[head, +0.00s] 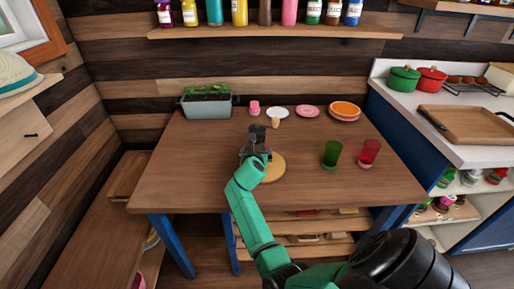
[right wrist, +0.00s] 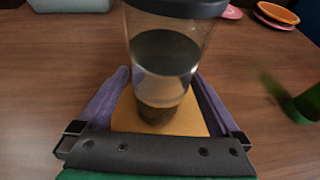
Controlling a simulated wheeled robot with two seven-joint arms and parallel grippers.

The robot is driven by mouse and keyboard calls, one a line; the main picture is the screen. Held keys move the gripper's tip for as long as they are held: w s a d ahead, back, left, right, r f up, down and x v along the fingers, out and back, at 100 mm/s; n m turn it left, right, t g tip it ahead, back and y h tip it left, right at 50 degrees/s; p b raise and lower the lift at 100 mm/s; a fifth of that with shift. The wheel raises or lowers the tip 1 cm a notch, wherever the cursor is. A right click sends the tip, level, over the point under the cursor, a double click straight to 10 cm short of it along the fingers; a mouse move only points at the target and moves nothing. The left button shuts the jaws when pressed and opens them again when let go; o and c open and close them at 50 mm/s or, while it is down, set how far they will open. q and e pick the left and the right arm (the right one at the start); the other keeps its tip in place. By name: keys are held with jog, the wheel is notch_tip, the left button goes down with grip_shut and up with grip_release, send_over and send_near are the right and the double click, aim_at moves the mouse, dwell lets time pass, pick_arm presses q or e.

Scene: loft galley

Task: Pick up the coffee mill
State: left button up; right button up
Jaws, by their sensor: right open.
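The coffee mill (right wrist: 165,65) looks like a clear cylinder with a dark lid and dark contents, upright in the right wrist view. In the head view its dark top (head: 258,132) shows just beyond my right gripper (head: 255,155), which hides its lower part. In the right wrist view my right gripper (right wrist: 160,103) is open, with one purple finger on each side of the mill's lower part. The mill appears to stand on a tan board (right wrist: 125,120), which also shows in the head view (head: 274,170). My left gripper is not in view.
On the wooden table (head: 190,165), a green cup (head: 332,154) and a red cup (head: 369,153) stand to the right. A small beige object (head: 275,122), plates (head: 344,110) and a planter (head: 207,103) are behind. The table's left part is clear.

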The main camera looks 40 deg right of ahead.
aim_at(257, 126)
jog(key=shift+r, duration=0.1)
grip_shut()
jog(key=shift+r, duration=0.1)
jog(key=shift+r, duration=0.35)
notch_tip(257, 126, up, 10)
jog(key=p, duration=0.3)
jog(key=shift+f, duration=0.2)
notch_tip(257, 126, up, 10)
jog(key=shift+f+p, duration=0.25)
jog(key=shift+p, duration=0.05)
